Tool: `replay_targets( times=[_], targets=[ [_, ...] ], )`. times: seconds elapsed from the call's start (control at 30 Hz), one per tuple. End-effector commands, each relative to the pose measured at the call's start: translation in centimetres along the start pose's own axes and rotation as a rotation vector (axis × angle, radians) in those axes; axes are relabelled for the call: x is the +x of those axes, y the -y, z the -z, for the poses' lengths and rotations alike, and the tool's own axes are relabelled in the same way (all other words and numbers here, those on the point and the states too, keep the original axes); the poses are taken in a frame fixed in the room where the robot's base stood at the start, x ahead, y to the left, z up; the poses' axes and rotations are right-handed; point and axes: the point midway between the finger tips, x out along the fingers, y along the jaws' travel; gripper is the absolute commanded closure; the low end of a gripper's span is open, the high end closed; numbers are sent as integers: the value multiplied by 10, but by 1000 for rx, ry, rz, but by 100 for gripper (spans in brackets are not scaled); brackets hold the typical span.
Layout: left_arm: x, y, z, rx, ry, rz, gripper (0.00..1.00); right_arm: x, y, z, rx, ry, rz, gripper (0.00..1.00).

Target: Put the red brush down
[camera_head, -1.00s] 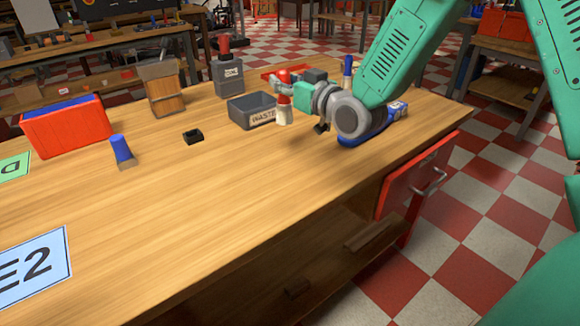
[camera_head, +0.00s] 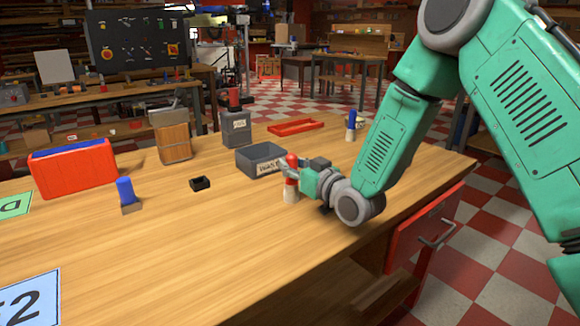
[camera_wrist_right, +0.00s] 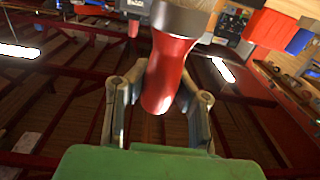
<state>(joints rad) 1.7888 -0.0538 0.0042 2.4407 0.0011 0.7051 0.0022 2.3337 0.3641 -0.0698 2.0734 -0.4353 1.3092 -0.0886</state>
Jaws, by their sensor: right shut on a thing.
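The red brush (camera_head: 291,160) has a red handle and a pale lower end. It stands upright at the right side of the workbench, just right of the grey WASTE bin (camera_head: 250,163). My right gripper (camera_head: 285,171) is shut around the red handle. The pale end is low over the bench; I cannot tell whether it touches. In the right wrist view, the red handle (camera_wrist_right: 168,75) sits between the two fingers of the right gripper (camera_wrist_right: 160,92), with a grey band at the picture's top. My left gripper is not in view.
A red tray (camera_head: 295,127) and a blue-handled brush (camera_head: 351,122) are behind.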

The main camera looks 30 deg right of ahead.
Motion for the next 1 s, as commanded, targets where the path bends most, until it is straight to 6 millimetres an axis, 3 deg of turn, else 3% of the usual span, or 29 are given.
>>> replay_targets(
  times=[0.17,0.2,0.23,0.63,0.77,1.0],
  targets=[
    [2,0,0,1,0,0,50,-1,-4,-5,3,1,-3,100],
    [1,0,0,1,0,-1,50,0,-4,-4,3,2,-3,69],
    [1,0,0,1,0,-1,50,0,-4,-4,3,2,-3,62],
    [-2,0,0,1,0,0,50,-4,-1,-3,1,9,-3,62],
    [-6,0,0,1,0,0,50,-24,-2,-2,3,10,-5,62],
    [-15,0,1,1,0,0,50,-76,-2,-1,4,9,-4,62]
  ],
)
